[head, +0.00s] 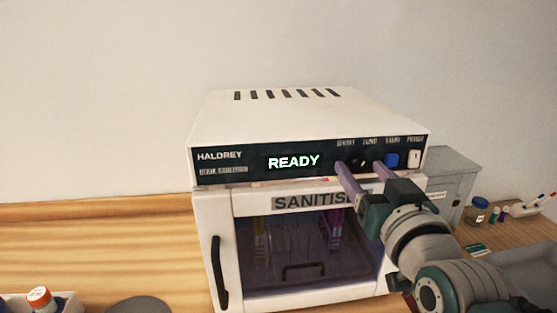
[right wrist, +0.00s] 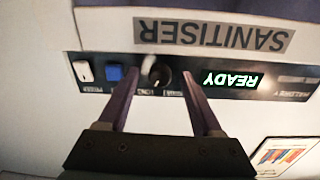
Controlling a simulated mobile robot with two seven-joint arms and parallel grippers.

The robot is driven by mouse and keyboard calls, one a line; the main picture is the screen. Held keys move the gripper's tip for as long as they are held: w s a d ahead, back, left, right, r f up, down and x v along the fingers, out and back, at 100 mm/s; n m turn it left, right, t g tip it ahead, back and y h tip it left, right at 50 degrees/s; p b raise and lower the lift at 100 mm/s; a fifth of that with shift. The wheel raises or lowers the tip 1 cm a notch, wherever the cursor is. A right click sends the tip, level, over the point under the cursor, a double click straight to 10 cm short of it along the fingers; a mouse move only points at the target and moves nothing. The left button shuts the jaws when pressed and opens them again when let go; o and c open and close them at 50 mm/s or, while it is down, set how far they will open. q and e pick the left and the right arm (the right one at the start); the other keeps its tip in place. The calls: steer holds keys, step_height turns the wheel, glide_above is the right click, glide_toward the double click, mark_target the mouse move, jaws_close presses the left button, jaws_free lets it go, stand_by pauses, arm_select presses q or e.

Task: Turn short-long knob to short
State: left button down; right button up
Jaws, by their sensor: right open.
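The sanitiser's dark control panel (head: 250,165) carries a lit READY display (head: 293,162). The short-long knob (right wrist: 160,77) is dark and round with a small pale mark, under the SHORT and LONG labels, which appear upside down in the right wrist view. I cannot tell for sure which label the mark points to. In the head view the knob (head: 361,161) is small and partly hidden. My right gripper (head: 360,165) is open, its two purple fingers at the panel on either side of the knob. The gripper (right wrist: 160,76) holds nothing. My left gripper is not in view.
A blue button (head: 393,160) and a white power switch (head: 414,158) sit right of the knob, close to one finger. Below is the SANITISE door (head: 310,255) with a black handle (head: 218,272). A grey box (head: 457,180) stands right of the machine.

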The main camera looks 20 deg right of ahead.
steer(key=shift+w, duration=0.1)
jaws_close()
stand_by(0.5)
